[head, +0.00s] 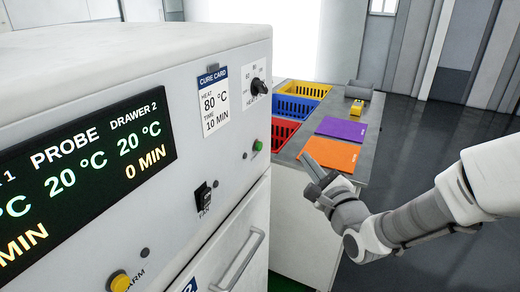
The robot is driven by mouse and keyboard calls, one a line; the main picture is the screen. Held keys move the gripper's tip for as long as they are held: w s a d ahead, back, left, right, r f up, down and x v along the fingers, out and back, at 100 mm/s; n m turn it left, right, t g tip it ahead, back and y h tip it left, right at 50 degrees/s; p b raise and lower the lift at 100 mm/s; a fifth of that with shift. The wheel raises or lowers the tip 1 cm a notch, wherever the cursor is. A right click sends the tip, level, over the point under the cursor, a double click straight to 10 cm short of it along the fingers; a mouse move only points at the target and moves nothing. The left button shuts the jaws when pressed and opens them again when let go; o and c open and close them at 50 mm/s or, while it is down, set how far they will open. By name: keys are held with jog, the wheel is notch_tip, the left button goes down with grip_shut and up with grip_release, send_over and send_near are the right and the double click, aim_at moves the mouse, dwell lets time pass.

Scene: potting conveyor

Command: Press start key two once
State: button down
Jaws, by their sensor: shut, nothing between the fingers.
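The white cabinet (120,60) fills the left side of the head view. A small green button (257,145) sits at the right end of its front panel; it may be start key two, but no readable label confirms this. My gripper (312,176) is shut and empty, in the air to the right of the cabinet front, apart from the panel. It is lower and further right than the green button, and the button is not covered.
The panel also carries a black knob (257,86), a black rocker switch (203,193), a yellow button (120,281) and a cure card (214,103). A drawer handle (240,262) sticks out below. Behind stands a bench (345,105) with coloured bins and mats. Floor at right is clear.

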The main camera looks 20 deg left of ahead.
aim_at(259, 147)
jog(key=shift+a, duration=0.1)
jog(key=a+b, duration=0.2)
jog(key=a, duration=0.6)
jog(key=shift+w+a, duration=0.25)
jog(key=shift+w, duration=0.15)
jog(key=shift+a, duration=0.1)
dwell(1.9)
jog(key=shift+a+b, duration=0.3)
jog(key=shift+b, duration=0.05)
jog(key=shift+a, duration=0.5)
dwell(0.6)
jog(key=shift+d, duration=0.9)
jog(key=shift+d, duration=0.1)
